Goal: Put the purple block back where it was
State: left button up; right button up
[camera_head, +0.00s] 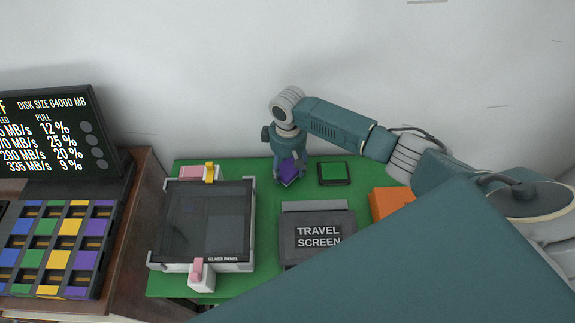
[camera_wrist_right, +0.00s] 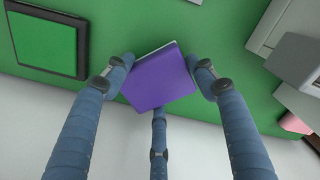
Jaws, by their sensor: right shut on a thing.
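The purple block (camera_wrist_right: 160,80) is held between the fingers of my right gripper (camera_wrist_right: 162,78) in the right wrist view. It is tilted, with a pale edge showing along one side. In the head view the purple block (camera_head: 290,169) shows under my right gripper (camera_head: 288,176), near the back of the green mat. I cannot tell whether it touches the mat. A rack (camera_head: 55,245) with rows of blue, green, yellow and purple blocks stands at the left. My left gripper does not show.
On the green mat (camera_head: 265,210) lie a glass panel box (camera_head: 207,220) with pink and yellow latches, a dark travel screen (camera_head: 318,253), a green square in a black frame (camera_head: 334,173) and an orange block (camera_head: 390,203). A monitor (camera_head: 60,135) stands behind the rack.

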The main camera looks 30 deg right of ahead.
aim_at(288, 169)
jog(key=shift+f, duration=0.65)
dwell(0.4)
jog(key=o, duration=0.9)
jog(key=o, duration=0.6)
jog(key=shift+c, duration=0.2)
jog(key=shift+r, duration=0.1)
notch_tip(288, 169, up, 8)
jog(key=p, duration=0.8)
